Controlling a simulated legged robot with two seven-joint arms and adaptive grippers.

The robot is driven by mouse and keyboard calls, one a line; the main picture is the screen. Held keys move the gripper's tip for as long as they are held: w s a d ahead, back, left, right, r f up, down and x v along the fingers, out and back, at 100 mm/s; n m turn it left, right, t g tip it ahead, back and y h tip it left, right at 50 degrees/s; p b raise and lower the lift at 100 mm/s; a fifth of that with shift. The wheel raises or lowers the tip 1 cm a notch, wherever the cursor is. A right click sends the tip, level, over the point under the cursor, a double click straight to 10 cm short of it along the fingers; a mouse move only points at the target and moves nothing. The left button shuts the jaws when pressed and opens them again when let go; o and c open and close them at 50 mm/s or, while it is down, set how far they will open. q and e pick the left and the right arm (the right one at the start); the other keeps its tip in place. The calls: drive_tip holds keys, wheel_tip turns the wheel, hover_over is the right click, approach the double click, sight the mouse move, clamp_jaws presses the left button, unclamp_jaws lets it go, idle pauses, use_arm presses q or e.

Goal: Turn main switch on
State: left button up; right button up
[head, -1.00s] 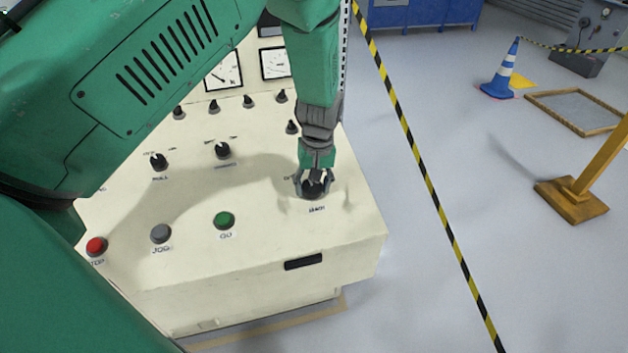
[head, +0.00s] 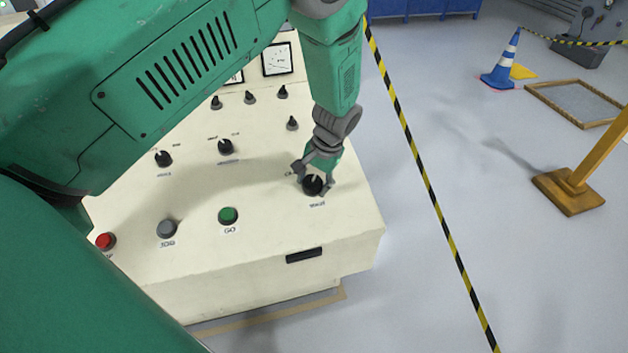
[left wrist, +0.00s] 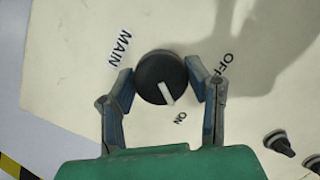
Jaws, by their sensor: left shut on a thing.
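The main switch is a round black knob (head: 313,187) at the right end of the cream panel, with its label below it. In the left wrist view the knob (left wrist: 152,72) has a white pointer aimed at the "ON" mark; "OFF" is farther up and right. My left gripper (head: 315,176) is shut on the knob, and the wrist view shows its fingers (left wrist: 160,80) on opposite sides of it. Part of the knob is hidden by the fingers in the head view. My right gripper is not in view.
Red (head: 105,241), grey (head: 167,229) and green (head: 228,216) buttons sit left of the switch. Small black knobs (head: 226,147) and a gauge (head: 277,60) are farther back. Striped barrier tape (head: 425,181) runs along the panel's right side, with open floor beyond.

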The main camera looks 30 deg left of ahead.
use_arm(q)
drive_tip(key=shift+w+r, duration=0.15)
drive_tip(key=shift+w, duration=0.15)
drive_tip(key=o, duration=0.9)
drive_tip(key=shift+o, duration=1.3)
drive_tip(key=shift+f, duration=0.2)
drive_tip(key=shift+r, duration=0.25)
drive_tip(key=v, duration=1.1)
drive_tip(key=shift+d+r, duration=0.15)
drive_tip(key=shift+r, duration=0.05)
